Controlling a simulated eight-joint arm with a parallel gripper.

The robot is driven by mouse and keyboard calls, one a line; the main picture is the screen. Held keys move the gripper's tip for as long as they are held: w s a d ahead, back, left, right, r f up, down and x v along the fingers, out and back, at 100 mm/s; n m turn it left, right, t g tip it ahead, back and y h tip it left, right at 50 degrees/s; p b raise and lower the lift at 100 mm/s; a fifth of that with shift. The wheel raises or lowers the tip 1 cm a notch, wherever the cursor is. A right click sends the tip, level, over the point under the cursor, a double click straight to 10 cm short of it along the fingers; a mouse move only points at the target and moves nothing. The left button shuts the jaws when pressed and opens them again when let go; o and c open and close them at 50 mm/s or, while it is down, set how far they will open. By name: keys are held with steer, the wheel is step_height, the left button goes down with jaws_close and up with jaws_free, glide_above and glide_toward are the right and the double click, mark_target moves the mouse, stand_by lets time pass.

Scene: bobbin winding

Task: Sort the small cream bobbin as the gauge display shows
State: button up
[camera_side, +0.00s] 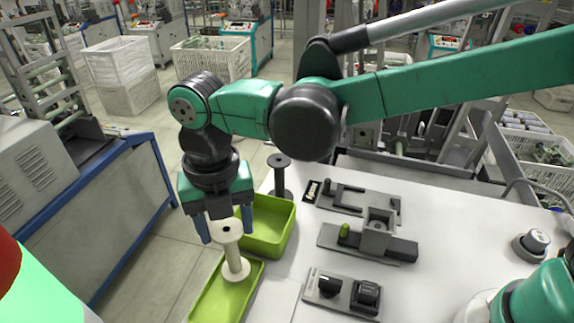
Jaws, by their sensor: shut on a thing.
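The small cream bobbin (232,250) stands upright, its wide flange at the bottom. My gripper (225,228) points down with its two blue fingers on either side of the bobbin's upper end, shut on it. The bobbin's base shows over the near green tray (215,300); I cannot tell whether it touches the tray floor. A second green tray (272,243) lies just behind, partly hidden by my gripper. A small black plate with pale marks (312,191), perhaps the gauge display, lies on the white table; its reading is too small to make out.
On the white table (430,295) are a dark spool-shaped post (280,178), a grey fixture with a green knob (376,235), a black-knobbed plate (342,292) and a round button (532,243). A blurred red and bright green object (35,285) fills the lower left corner.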

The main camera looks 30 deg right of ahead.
steer(key=shift+f, duration=0.25)
stand_by(0.3)
steer(key=shift+f, duration=0.4)
steer(key=o, duration=1.1)
steer(key=shift+r, duration=3.55)
steer(key=shift+d, duration=0.1)
